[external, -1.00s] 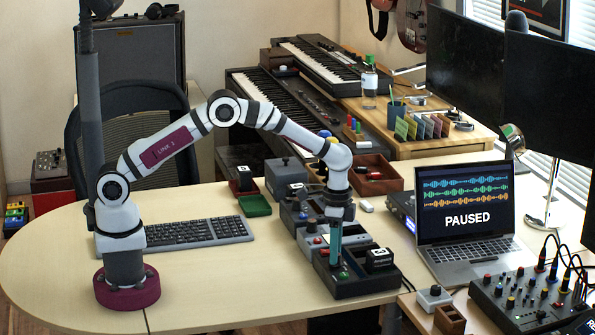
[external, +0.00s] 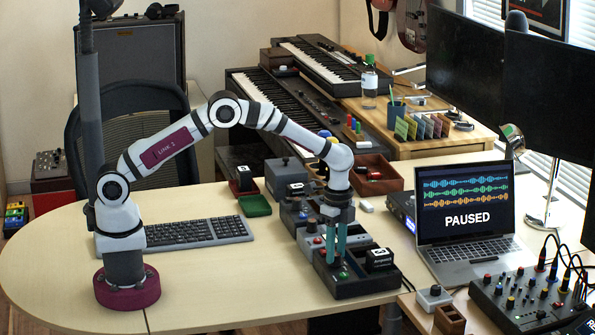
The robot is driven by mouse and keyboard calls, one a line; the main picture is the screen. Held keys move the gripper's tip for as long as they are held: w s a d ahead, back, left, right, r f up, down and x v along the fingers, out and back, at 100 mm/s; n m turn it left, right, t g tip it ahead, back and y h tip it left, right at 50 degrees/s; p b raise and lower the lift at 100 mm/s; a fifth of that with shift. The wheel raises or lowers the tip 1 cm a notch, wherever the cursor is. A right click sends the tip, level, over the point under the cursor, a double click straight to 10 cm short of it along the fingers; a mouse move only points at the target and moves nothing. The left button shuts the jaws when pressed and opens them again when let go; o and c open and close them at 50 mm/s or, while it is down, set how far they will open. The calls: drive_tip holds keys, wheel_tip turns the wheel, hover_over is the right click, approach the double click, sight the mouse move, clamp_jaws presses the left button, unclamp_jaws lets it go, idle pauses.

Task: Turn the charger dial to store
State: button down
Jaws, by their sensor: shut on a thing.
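The charger (external: 367,289) is a dark, tray-like unit at the near right of the table. A black battery-like block (external: 380,259) with a white label stands in its right part. My gripper (external: 337,262) points straight down over the charger's left part. Its two teal fingers are seen side by side, shut on the dial. The dial is mostly hidden between the fingertips, so its pointer and the store mark cannot be read. A small green spot (external: 344,275) shows on the charger just beside the fingertips.
Similar grey units stand in a row behind the charger. A laptop (external: 467,215) reading PAUSED and a mixer (external: 530,300) stand right. The table's front left is clear.

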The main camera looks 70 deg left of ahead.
sight(337, 253)
drive_tip(key=shift+w+r, duration=0.1)
drive_tip(key=c, duration=0.6)
unclamp_jaws()
wheel_tip(337, 253, up, 16)
drive_tip(key=shift+w+a+f, duration=0.1)
drive_tip(key=shift+f, duration=0.05)
drive_tip(key=s+a+r+n, duration=0.1)
drive_tip(key=s+a+r, duration=0.15)
drive_tip(key=s, duration=0.25)
drive_tip(key=s+a+r+n, duration=0.1)
drive_tip(key=s+a+r, duration=0.15)
drive_tip(key=s, duration=0.25)
drive_tip(key=s+a+f+n, duration=0.1)
drive_tip(key=s+a, duration=0.1)
drive_tip(key=s, duration=0.7)
drive_tip(key=s+a+f+n+y, duration=0.1)
drive_tip(key=s+a+f+n, duration=0.1)
drive_tip(key=s, duration=0.7)
drive_tip(key=s+a+f+n, duration=0.1)
drive_tip(key=s+a+f, duration=0.1)
drive_tip(key=s, duration=0.7)
drive_tip(key=shift+s+f+y, duration=0.2)
drive_tip(key=shift+s+y, duration=0.1)
drive_tip(key=shift+y, duration=0.1)
